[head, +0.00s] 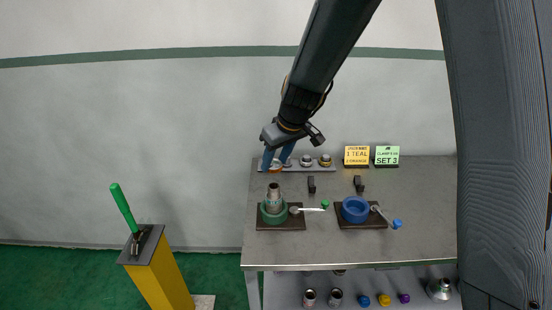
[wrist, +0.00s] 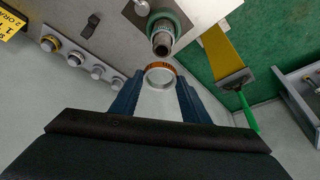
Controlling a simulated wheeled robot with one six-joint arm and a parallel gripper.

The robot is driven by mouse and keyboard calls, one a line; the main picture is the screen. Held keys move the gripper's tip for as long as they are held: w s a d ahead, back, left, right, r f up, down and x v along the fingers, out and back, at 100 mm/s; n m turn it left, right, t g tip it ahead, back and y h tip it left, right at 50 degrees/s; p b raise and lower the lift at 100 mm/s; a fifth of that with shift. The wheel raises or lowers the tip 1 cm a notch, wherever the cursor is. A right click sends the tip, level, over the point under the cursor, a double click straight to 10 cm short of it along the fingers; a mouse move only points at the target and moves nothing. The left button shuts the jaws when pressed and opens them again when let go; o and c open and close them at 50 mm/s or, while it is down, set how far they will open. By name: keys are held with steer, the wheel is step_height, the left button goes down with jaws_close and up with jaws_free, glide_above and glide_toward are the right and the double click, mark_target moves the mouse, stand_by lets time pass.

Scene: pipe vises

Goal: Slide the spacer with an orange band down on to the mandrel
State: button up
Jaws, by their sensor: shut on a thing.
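The spacer with an orange band (wrist: 160,65) is a short ring held between the blue fingers of my gripper (wrist: 158,88). In the head view, my gripper (head: 277,162) is over the back left of the bench, with the spacer's orange band (head: 275,171) low between its fingers. The mandrel (head: 273,197) is a stepped steel post standing upright in the green vise (head: 273,217). It also shows in the wrist view (wrist: 161,40), beyond the spacer. The spacer appears apart from the mandrel and behind it in the head view.
A rack (head: 294,168) with several metal fittings stands at the bench's back edge, near my gripper. A blue vise (head: 355,209) is right of the green one. Yellow (head: 356,156) and green (head: 387,156) signs stand at the back. The bench's right side is clear.

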steer(key=b, duration=0.6)
glide_above(276, 188)
step_height(276, 188, down, 6)
steer(key=shift+r, duration=0.1)
steer(key=shift+b, duration=0.5)
stand_by(1.9)
steer(key=shift+f+b, duration=2.5)
steer(key=shift+f, duration=0.1)
steer(key=o, duration=1.1)
steer(key=shift+r, duration=0.1)
steer(key=v, duration=0.7)
steer(key=shift+s+r+b, duration=0.2)
steer(key=shift+r+b, duration=0.1)
